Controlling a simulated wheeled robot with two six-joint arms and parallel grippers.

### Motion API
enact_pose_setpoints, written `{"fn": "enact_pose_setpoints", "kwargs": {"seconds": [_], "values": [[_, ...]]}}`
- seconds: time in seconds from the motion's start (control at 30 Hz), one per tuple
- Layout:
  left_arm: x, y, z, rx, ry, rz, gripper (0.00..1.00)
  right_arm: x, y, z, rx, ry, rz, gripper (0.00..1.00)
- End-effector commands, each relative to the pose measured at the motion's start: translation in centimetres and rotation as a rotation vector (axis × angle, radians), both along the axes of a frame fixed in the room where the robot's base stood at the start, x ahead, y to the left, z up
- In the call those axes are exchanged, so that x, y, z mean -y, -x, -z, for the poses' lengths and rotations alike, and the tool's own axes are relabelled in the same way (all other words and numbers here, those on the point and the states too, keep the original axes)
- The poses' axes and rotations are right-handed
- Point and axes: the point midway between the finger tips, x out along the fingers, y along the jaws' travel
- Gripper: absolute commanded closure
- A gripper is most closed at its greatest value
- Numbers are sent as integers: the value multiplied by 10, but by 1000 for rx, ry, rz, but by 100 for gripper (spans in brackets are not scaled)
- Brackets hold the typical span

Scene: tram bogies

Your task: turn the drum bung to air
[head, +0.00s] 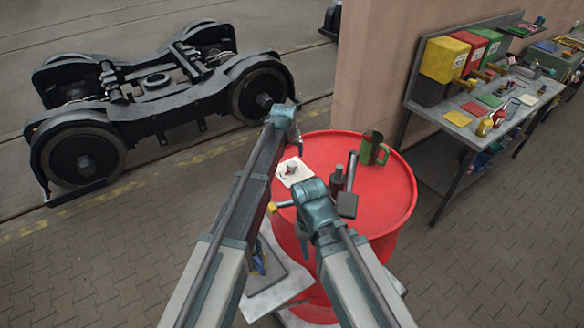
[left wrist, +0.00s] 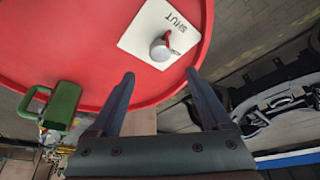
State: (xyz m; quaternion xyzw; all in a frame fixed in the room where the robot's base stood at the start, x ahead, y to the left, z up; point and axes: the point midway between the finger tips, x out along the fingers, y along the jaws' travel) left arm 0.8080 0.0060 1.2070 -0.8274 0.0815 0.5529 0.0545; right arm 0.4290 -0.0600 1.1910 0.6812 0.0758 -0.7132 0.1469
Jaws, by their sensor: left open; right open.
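The red drum (head: 400,205) stands below my arms. On its top is a white plate (head: 300,178) with a small grey knob, the drum bung (head: 292,168), set in it. In the left wrist view the plate (left wrist: 138,38) shows the word SHUT, and the bung (left wrist: 160,50) has a red mark on the side towards that word. My left gripper (left wrist: 159,75) is open and empty, with the bung ahead of its fingers, apart from them. In the head view it is largely hidden behind its wrist. My right gripper (head: 345,188) is open over the drum's middle, right of the plate.
A green mug (head: 374,152) stands near the drum's far rim and also shows in the left wrist view (left wrist: 63,105). A bogie (head: 160,90) lies at the left. A workbench (head: 490,110) with coloured bins stands at the right, beyond a wall corner (head: 375,75).

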Motion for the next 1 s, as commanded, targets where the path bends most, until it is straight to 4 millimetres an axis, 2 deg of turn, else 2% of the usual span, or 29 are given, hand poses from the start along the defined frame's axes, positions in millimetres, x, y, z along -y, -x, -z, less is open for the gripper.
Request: {"fn": "enact_pose_setpoints", "kwargs": {"seconds": [0.03,0.5,0.7,1.0], "values": [[1,-5,15,0,0,0,19,0,0,15,0,1,-3,50],[6,-31,79,0,0,0,19,0,-1,80,3,0,-2,50],[7,-36,91,0,0,0,19,0,-1,91,4,0,-3,50],[7,-37,90,0,0,0,21,0,-1,90,3,0,-3,50]]}}
